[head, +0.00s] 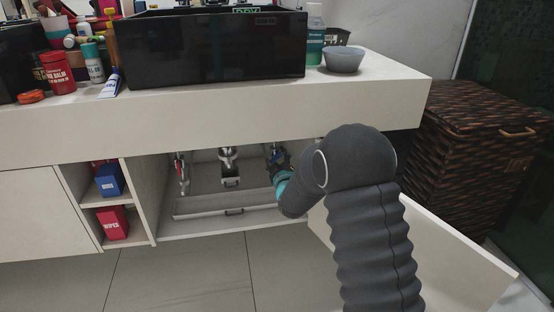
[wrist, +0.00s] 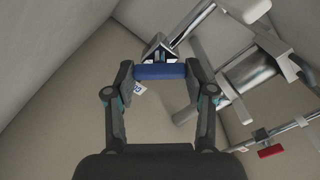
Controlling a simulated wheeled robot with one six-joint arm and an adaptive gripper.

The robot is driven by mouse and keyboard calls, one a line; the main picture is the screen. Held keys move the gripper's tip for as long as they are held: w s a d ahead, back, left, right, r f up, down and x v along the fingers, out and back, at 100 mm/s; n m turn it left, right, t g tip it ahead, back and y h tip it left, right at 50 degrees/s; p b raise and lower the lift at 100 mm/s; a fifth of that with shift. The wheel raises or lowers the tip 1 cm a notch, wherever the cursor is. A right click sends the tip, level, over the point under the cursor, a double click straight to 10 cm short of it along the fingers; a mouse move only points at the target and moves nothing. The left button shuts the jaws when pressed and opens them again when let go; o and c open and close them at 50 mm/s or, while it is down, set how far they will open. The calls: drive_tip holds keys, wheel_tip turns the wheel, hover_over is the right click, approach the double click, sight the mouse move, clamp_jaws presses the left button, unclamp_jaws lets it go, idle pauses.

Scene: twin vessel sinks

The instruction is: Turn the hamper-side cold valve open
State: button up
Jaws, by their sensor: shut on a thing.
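The cold valve has a blue bar handle (wrist: 160,72) on a silver body (wrist: 158,49) in the wrist view. The handle lies crosswise between my two fingertips. My gripper (wrist: 159,75) is shut on this handle, with one finger at each end. In the head view my gripper (head: 281,163) is inside the open cabinet on its right side, toward the hamper (head: 478,135). There the gripper and arm hide most of the valve.
A red-handled valve (wrist: 270,152) and a silver drain pipe (wrist: 248,72) are at the right in the wrist view. The open cabinet door (head: 450,255) stands right of my arm. The countertop (head: 225,117) overhangs the cabinet. Shelves with boxes (head: 111,180) are left.

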drive_tip(key=shift+n, duration=0.3)
drive_tip(key=o, duration=1.2)
drive_tip(key=shift+c, duration=0.2)
drive_tip(key=shift+s, duration=0.15)
drive_tip(key=v, duration=1.1)
drive_tip(key=shift+s, duration=0.35)
drive_tip(key=shift+d, duration=0.15)
